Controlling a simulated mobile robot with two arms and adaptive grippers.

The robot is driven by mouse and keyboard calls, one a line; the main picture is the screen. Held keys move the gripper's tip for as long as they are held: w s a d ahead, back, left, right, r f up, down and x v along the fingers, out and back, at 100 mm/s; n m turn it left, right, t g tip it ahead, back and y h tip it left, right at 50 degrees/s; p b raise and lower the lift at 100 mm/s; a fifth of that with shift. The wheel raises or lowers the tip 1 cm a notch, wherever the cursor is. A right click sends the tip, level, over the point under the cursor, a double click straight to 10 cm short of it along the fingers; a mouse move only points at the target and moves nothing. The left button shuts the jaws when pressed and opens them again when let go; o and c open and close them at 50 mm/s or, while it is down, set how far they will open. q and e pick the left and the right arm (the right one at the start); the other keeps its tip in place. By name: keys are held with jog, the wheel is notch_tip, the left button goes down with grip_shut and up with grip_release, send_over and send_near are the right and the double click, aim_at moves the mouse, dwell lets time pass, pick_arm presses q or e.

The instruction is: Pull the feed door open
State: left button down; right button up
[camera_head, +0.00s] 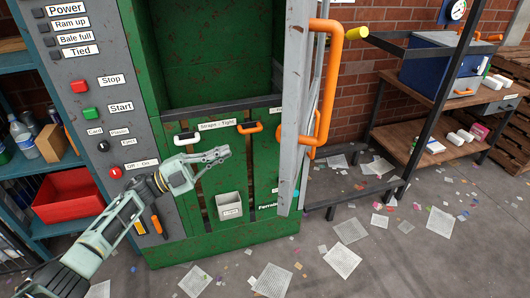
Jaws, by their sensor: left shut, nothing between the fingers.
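The feed door (295,110) is the tall grey panel on the right side of the green baler (215,75). It stands swung out and shows nearly edge-on, with the dark chamber behind it uncovered. Its long orange handle (328,85) is on the right face of the door. My left gripper (222,153) is shut and empty in front of the baler's lower front, left of the door and below its handle. It is apart from the handle. My right gripper is not in view.
A grey control panel (90,105) with labelled buttons is on the left. A blue shelf with a red bin (70,195) stands beyond it. A workbench (430,85) holds a blue box at the right. Scattered paper (350,230) covers the open floor.

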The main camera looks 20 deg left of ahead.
pick_arm(q)
jog(key=s+d+r+m+g, duration=0.2)
jog(key=s+r+m+g, duration=0.9)
jog(key=r+m+g, duration=0.15)
jog(key=d+p, duration=0.6)
jog(key=d, duration=0.7)
jog(key=shift+d+h, duration=0.4)
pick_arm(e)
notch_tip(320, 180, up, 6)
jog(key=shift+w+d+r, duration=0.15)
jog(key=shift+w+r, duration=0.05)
pick_arm(q)
jog(key=shift+r+t, duration=0.1)
jog(key=shift+t, duration=0.15)
